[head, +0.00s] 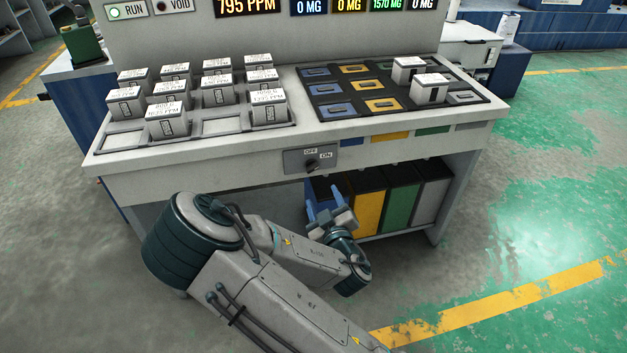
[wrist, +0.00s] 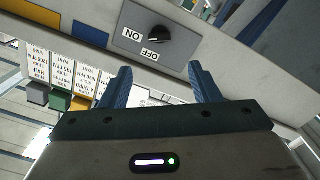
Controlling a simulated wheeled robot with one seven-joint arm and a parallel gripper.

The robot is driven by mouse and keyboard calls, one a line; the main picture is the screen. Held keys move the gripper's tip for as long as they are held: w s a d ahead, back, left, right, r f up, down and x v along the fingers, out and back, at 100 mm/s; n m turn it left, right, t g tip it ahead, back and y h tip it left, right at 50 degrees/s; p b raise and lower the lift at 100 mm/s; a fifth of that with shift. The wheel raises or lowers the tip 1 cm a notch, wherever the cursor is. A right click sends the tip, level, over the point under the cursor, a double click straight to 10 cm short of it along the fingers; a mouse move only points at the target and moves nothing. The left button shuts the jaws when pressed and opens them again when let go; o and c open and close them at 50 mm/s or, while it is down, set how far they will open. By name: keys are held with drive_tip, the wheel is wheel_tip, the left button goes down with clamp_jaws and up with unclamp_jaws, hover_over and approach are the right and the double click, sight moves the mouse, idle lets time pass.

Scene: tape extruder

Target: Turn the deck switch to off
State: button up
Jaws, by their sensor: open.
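The deck switch is a dark rotary knob (head: 311,165) on a grey plate (head: 292,160) at the table's front edge, with an OFF label above it and an ON label to its right. In the wrist view the picture is turned over, and the knob (wrist: 158,35) sits beyond the fingertips, roughly midway between them. Which label the knob points at is too small to tell. My gripper (head: 324,196) is open and empty, below and in front of the switch, apart from it. Its blue fingers also show in the wrist view (wrist: 160,72).
The white table (head: 400,152) carries several labelled blocks in a tray (head: 126,138) on the left and a dark deck (head: 330,98) with coloured slots on the right. Yellow (head: 369,212), green and grey bins stand underneath, close to my gripper. The floor at right is clear.

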sight(312, 169)
drive_tip(key=b+x, duration=0.1)
drive_tip(key=x, duration=1)
drive_tip(key=c, duration=1)
